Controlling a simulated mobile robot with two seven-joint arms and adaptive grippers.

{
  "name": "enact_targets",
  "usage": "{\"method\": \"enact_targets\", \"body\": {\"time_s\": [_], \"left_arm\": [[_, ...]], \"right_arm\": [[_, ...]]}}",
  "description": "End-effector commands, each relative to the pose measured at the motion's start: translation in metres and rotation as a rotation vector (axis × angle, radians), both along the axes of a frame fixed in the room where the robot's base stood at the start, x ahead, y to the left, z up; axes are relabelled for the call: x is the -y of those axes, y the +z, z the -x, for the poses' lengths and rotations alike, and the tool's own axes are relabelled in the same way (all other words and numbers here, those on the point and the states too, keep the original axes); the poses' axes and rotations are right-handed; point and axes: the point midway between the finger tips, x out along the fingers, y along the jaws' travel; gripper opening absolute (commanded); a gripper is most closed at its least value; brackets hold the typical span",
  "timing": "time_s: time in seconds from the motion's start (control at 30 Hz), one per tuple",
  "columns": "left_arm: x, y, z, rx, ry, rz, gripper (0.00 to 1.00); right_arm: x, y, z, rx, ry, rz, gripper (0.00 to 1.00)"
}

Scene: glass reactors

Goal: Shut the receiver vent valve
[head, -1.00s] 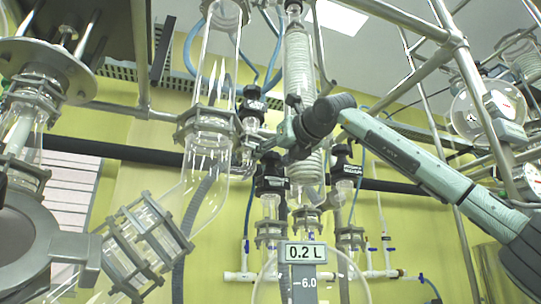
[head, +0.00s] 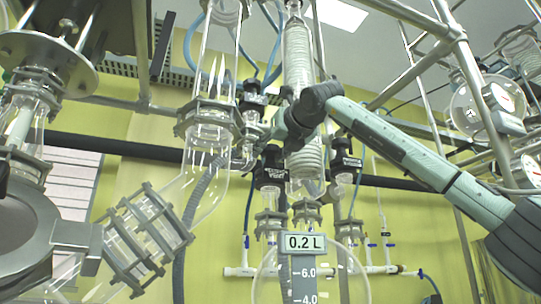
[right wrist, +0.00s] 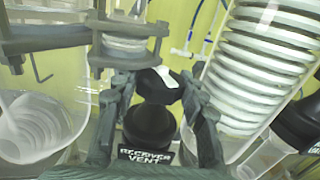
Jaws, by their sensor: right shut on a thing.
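The receiver vent valve is a black valve with a dark faceted knob (right wrist: 160,88) that bears a white mark. Its "RECEIVER VENT" label (right wrist: 146,158) sits below it in the right wrist view. My right gripper (right wrist: 152,90) is shut on the knob, one finger on each side. In the head view my right gripper (head: 270,125) reaches in from the right, between the wide glass column and the coiled condenser. A small black valve (head: 253,97) shows just beside it, with its contact partly hidden. My left gripper is not in view.
The coiled glass condenser (right wrist: 265,60) stands close on the right of the gripper, and a metal clamp (right wrist: 125,40) lies close beyond it. Two other black valves (head: 270,165) (head: 346,168) sit below. A "0.2 L" display (head: 304,243) stands at lower centre.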

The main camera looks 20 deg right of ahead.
Motion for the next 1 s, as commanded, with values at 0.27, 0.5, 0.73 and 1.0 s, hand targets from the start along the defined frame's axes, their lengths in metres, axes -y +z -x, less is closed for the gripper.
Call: {"method": "enact_targets", "body": {"time_s": [0.27,0.5,0.73,1.0], "left_arm": [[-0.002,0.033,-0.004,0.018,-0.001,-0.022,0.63],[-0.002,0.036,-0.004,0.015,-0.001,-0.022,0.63],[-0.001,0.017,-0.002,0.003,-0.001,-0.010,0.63],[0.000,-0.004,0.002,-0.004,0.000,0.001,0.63]], "right_arm": [[-0.003,-0.001,0.001,0.003,-0.219,0.003,0.12],[-0.003,0.002,0.000,0.003,-0.428,0.003,0.12],[-0.002,0.004,0.000,0.003,-0.589,0.002,0.12],[-0.001,0.003,0.000,0.003,-0.698,0.001,0.12]]}}
